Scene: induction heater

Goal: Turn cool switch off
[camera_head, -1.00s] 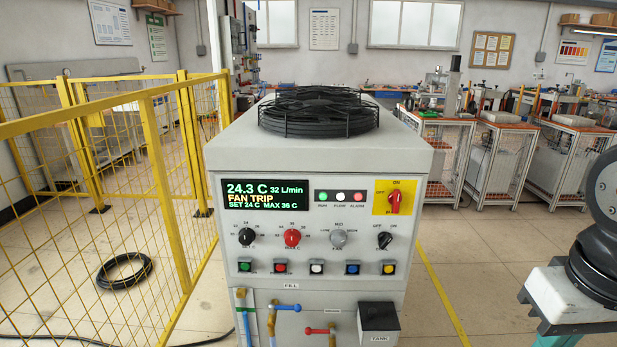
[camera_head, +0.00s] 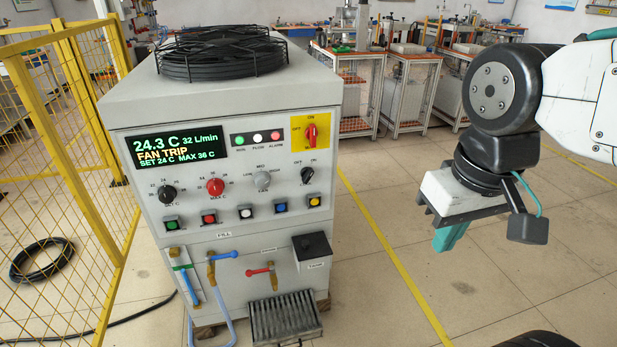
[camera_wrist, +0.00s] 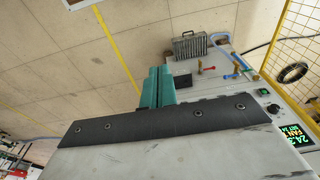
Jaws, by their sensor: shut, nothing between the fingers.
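The grey cooler cabinet (camera_head: 215,225) stands left of centre in the head view. On its panel, a black OFF/ON knob (camera_head: 307,174) sits at the right end of the knob row. Its pointer seems to lean toward ON; its lower label is too small to read. A red rotary switch (camera_head: 311,133) sits on a yellow plate above it. My gripper (camera_head: 450,238) is to the right of the cabinet, clear of the panel and pointing down, with its teal fingers shut and empty. The fingers also show in the wrist view (camera_wrist: 157,85), where the OFF/ON knob is not visible.
The display (camera_head: 177,146) reads 24.3 C and FAN TRIP. A black tank box (camera_head: 312,250) and a ribbed tray (camera_head: 285,318) stick out low on the cabinet front. A yellow mesh fence (camera_head: 60,200) stands at left. Open floor lies right of the cabinet.

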